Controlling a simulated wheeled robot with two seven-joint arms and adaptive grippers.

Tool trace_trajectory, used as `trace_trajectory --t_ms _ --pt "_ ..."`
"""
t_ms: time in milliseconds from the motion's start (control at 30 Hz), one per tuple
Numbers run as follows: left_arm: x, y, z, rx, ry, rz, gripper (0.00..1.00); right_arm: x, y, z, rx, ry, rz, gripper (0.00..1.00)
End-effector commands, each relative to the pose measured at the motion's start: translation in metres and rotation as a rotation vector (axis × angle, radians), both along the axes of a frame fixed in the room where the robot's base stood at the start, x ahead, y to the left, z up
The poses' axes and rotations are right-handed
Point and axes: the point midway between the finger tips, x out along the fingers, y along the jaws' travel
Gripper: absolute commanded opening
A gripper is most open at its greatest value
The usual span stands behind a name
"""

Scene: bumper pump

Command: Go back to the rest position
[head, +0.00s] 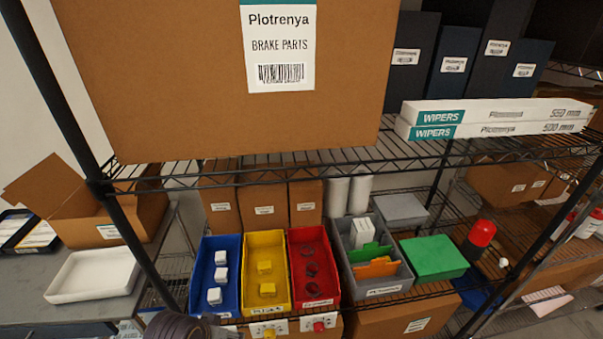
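The top of my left arm's end (180,326), dark and rounded, shows at the bottom edge, in front of the shelf and below the blue bin. Its fingers cannot be made out, so I cannot tell whether it is open or shut. My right gripper is outside the head view. No object is seen in a gripper.
Blue (228,244), yellow (249,246) and red (294,240) bins stand side by side on the shelf, holding small parts. A grey bin (356,284) with cards and a green box (433,257) are to their right. A large brown carton (180,70) sits on the upper shelf.

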Motion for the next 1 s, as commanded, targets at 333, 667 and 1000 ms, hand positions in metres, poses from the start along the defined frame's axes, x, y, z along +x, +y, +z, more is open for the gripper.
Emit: trace_trajectory --t_ms 333,667,1000 --pt "-0.024 0.028 -0.005 0.059 0.045 0.059 0.69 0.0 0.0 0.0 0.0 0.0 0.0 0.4" --pt "-0.014 0.026 -0.044 0.059 0.053 0.054 0.69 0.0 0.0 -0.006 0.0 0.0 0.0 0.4" --pt "-0.006 0.026 -0.109 0.063 0.071 0.05 0.69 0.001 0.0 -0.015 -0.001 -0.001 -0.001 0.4"
